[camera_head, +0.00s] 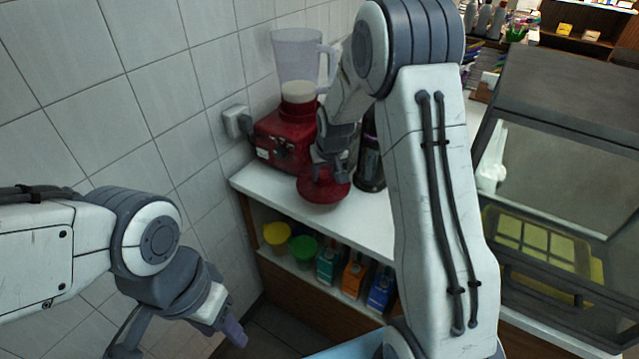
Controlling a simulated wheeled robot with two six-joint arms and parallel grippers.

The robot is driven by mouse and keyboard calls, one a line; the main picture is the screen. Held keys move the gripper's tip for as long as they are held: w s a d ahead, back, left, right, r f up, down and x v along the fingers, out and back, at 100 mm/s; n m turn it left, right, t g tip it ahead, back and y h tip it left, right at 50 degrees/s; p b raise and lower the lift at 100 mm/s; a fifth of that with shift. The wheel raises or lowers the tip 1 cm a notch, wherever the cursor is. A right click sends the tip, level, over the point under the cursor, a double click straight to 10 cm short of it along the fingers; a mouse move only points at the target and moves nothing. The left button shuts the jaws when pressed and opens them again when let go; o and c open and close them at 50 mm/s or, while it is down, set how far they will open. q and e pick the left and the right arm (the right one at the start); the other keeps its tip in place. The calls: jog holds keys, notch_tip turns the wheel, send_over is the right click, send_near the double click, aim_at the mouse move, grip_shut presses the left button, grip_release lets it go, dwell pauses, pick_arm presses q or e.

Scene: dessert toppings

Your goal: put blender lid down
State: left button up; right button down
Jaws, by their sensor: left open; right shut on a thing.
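The blender has a red base (283,138) and a clear jug (298,62) with pale contents at its bottom; it stands on the white counter (252,180) against the tiled wall. The jug's top is uncovered. The red blender lid (322,188) is in front of the base, at the counter's front edge. My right gripper (330,168) is above the lid and shut on it, its fingertips partly hidden. I cannot tell whether the lid touches the counter. My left gripper (180,343) is open and empty at lower left, away from the counter.
A dark bottle-like object (369,165) stands right of the lid, close to my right gripper. A shelf below holds yellow (277,234) and green (304,248) tubs and several boxes (354,275). A glass case (560,150) stands at right. Some counter (365,220) is clear.

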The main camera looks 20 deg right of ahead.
aim_at(323, 183)
jog(key=shift+w+a+f+p, duration=0.1)
jog(key=shift+f+p, duration=0.05)
jog(key=shift+f, duration=0.9)
jog(key=shift+w+a+f+p, duration=0.1)
jog(key=shift+f+p, duration=0.05)
jog(key=shift+f, duration=0.85)
jog(key=shift+f, duration=0.1)
jog(key=shift+f, duration=0.15)
jog(key=shift+c, duration=2)
grip_release()
